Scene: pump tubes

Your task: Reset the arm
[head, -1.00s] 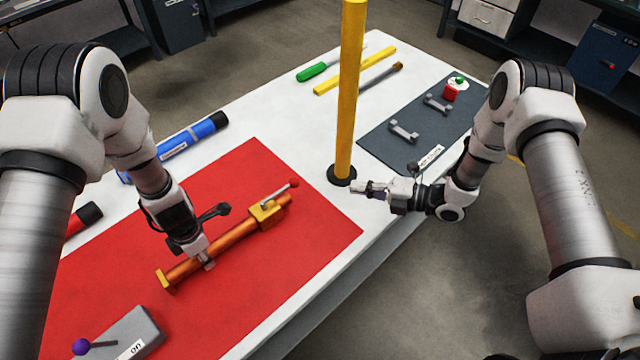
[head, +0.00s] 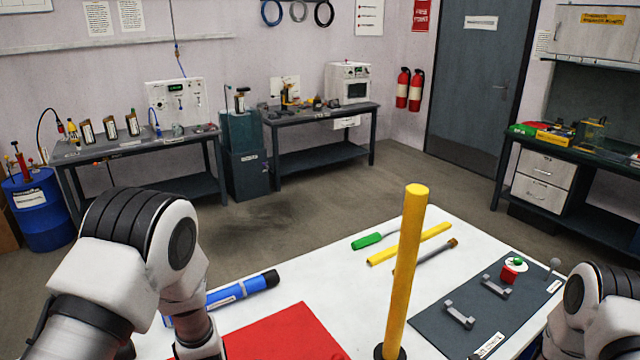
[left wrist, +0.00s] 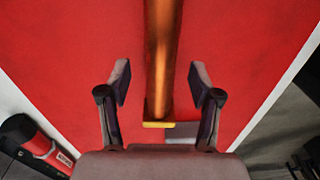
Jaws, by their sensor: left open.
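My left gripper (left wrist: 160,78) is open in the left wrist view. Its two fingers are on either side of a copper-coloured tube (left wrist: 162,50), apart from it. I cannot tell how far above the tube they are. The tube lies on the red mat (left wrist: 60,50), with a yellow end piece (left wrist: 158,124) at its near end. In the head view my left arm (head: 130,260) comes in at the lower left and my right arm (head: 600,310) at the lower right. Both grippers are outside the head view.
A yellow post (head: 407,270) stands upright on the white table (head: 330,275). A dark mat (head: 440,325) with grey brackets is at right. A blue tube (head: 240,290), green-handled tool (head: 368,240) and yellow bar (head: 410,244) lie behind. Benches line the walls.

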